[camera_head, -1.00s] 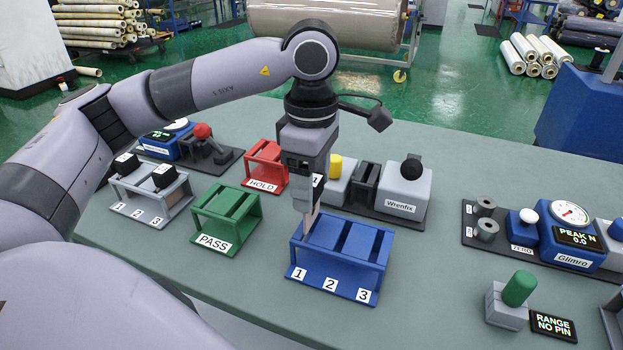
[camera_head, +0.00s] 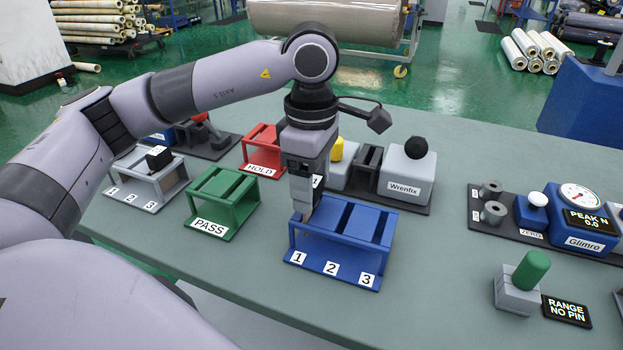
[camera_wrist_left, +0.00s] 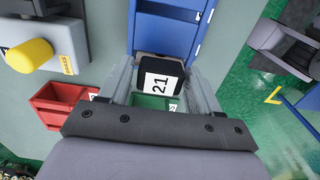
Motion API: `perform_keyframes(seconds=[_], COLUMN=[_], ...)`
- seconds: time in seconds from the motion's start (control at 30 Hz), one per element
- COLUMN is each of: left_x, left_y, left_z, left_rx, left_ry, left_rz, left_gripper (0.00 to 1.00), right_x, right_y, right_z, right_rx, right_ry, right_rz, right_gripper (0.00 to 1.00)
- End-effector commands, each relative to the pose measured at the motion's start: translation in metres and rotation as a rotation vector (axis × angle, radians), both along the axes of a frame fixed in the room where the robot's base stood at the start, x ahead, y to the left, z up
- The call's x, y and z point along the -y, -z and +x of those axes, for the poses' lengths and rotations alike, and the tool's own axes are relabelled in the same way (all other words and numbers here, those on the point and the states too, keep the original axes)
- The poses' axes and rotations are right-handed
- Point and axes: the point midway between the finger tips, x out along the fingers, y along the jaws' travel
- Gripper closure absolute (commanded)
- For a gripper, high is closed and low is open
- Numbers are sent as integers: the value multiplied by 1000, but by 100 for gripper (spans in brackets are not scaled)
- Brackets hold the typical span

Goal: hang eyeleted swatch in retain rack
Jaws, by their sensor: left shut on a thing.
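The blue rack (camera_head: 335,268), numbered 1, 2 and 3, stands at the middle of the bench. My left gripper (camera_head: 305,212) points down at its left end, by place 1. In the left wrist view, my left gripper (camera_wrist_left: 162,88) is shut on a black block with a white "21" label (camera_wrist_left: 158,80), taken as the swatch's holder. The swatch's hanging part and eyelet are hidden, so I cannot tell whether it touches the rack. The blue rack also shows at the top of the wrist view (camera_wrist_left: 165,38). My right gripper is not in view.
A grey rack (camera_head: 150,190) with a black block (camera_head: 158,157), a green PASS rack (camera_head: 228,195) and a red HOLD rack (camera_head: 262,152) stand to the left. The Wrenfix unit (camera_head: 405,178) is behind the blue rack. Bare bench lies right of the blue rack.

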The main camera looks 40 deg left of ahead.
Motion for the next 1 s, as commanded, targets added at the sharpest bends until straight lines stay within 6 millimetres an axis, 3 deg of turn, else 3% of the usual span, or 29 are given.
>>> perform_keyframes(seconds=[0.37, 0.67, 0.7, 0.8, 1.0], left_x=[0, 0, 0, 0, 0], left_y=[19, 20, 20, 20, 20], left_z=[0, 0, 0, 0, 0], left_rx=[0, 0, 0, 0, 0], left_ry=[1, 1, 1, 0, 0], left_rz=[0, 0, 0, 0, 0], left_gripper=[67, 67, 34, 7, 7], right_x=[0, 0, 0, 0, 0], right_y=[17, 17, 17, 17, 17], right_z=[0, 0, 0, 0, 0], right_rx=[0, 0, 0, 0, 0], right_ry=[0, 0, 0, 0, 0], right_rz=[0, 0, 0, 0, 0], right_gripper=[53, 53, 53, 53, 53])
